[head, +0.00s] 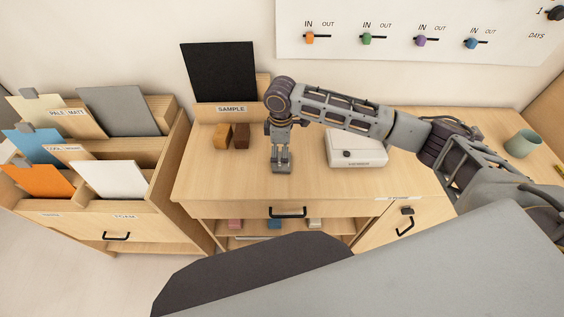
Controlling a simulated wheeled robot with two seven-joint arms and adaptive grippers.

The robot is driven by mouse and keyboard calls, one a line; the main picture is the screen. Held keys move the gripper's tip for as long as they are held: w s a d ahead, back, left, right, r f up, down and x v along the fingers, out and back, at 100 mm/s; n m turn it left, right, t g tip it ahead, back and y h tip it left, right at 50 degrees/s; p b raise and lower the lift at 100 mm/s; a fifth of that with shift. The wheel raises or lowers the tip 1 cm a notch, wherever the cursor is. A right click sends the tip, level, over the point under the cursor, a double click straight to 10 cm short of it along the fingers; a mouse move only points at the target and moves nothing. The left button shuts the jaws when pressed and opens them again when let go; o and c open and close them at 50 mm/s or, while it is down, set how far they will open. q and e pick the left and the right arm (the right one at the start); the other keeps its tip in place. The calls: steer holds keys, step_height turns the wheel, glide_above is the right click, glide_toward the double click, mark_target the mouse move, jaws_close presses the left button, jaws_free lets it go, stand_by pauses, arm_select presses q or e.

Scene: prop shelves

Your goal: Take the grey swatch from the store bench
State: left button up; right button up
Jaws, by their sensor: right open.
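A grey swatch (118,108) stands tilted back in the back right slot of the wooden rack (170,165) at the left. My right gripper (281,170) points down over the middle wooden bench (240,185), well to the right of the grey swatch. It is open, with nothing seen between its fingers. Whether the fingertips touch the bench top is hard to tell. My left gripper is out of view.
The rack also holds cream, blue, orange and white (112,180) swatches. A black panel (218,72) stands behind the SAMPLE label. Brown blocks (232,136), a white box (356,150) and a green cup (521,143) stand on the bench. Its front left top is clear.

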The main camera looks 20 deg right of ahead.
steer(key=shift+d+f, duration=0.15)
steer(key=shift+f, duration=2.05)
steer(key=c, duration=1)
steer(key=shift+o, duration=0.2)
steer(key=shift+w+r, duration=0.1)
steer(key=shift+r, duration=0.05)
steer(key=shift+r, duration=4.85)
